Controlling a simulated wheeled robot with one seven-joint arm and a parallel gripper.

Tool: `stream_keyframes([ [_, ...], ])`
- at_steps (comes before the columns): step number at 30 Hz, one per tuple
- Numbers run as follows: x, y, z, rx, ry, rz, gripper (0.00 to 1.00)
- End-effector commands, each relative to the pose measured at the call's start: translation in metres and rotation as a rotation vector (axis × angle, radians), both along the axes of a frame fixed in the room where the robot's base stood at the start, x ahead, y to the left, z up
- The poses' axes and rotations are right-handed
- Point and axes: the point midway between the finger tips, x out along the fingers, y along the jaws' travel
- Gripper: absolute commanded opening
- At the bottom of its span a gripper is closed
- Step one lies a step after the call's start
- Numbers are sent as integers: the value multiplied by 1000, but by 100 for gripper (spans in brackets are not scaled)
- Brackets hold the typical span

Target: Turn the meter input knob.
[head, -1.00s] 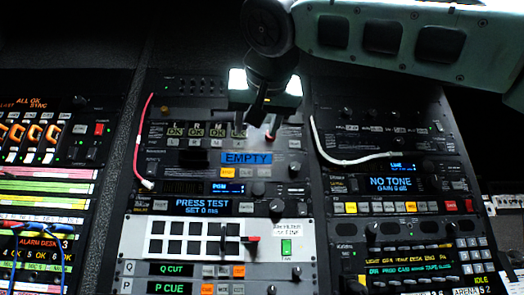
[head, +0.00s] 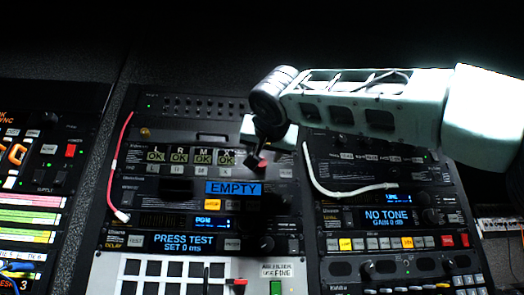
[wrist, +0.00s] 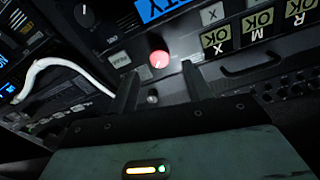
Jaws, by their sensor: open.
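A red-pink round knob (wrist: 159,59) with a pale pointer mark sits on the dark meter panel, beside the row of L, R, M and X "OK" tiles. In the wrist view it lies between and just beyond the tips of my open gripper (wrist: 160,70). The fingers look empty, and I see no contact with the knob. In the head view my gripper (head: 260,154) is in front of the panel, right of the OK tiles (head: 193,156). Its dark fingers and wrist hide part of the panel there, and only a bit of red shows at their tips.
A blue "EMPTY" display (head: 233,188) is below the tiles. A white cable (head: 345,193) loops on the right rack, and a red cable (head: 121,150) runs down the left. A "PRESS TEST" unit (head: 182,243) and a white button panel (head: 160,270) are lower down.

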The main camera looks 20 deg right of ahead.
Motion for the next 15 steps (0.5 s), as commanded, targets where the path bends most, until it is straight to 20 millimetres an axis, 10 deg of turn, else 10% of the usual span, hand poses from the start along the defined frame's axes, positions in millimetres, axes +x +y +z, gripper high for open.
stream_keyframes([
  [15,45,-10,0,0,0,0,49],
])
